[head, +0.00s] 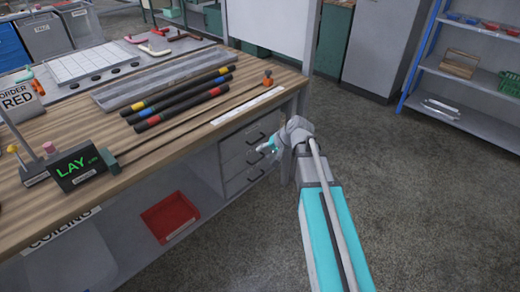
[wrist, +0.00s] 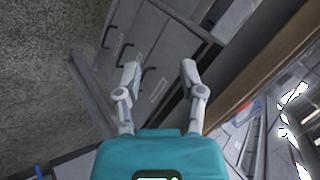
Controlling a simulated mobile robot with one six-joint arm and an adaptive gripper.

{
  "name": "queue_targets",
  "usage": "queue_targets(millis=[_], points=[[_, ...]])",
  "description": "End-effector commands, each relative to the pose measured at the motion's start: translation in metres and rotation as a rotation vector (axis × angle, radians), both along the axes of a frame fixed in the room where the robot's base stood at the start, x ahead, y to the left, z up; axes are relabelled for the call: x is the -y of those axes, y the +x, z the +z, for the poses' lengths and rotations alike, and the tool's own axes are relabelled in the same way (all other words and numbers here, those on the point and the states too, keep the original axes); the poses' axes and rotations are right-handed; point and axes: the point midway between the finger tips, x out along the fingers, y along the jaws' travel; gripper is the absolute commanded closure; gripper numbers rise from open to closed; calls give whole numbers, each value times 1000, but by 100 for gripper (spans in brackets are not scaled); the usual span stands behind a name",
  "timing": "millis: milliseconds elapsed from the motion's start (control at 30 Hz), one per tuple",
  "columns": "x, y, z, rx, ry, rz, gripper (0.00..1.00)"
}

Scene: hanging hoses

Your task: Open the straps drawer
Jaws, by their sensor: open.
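A stack of grey drawers (head: 236,158) with dark bar handles is under the right end of the workbench, and all look shut. In the wrist view the drawer fronts (wrist: 146,30) appear tilted, with dark handles and pale labels. The labels are too small to read, so I cannot tell which drawer is the straps drawer. My gripper (head: 268,148) is open and empty in front of the drawers.
The wooden bench top (head: 140,150) overhangs the drawers and carries several dark hoses (head: 185,98), a thin rod and a LAY sign (head: 77,168). A red bin (head: 170,216) sits on the lower shelf. The floor right of the bench is clear.

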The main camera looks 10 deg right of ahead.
Motion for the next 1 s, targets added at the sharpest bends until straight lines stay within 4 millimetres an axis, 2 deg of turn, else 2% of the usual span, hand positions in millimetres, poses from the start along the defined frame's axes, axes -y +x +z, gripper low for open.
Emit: queue_targets(millis=[33, 100, 567, 1000], points=[[3, 10, -17, 12, 23, -16, 49], [5, 19, -26, 28, 58, -38, 49], [27, 83, -80, 131, 289, -189, 49], [65, 140, -129, 221, 511, -346, 49]])
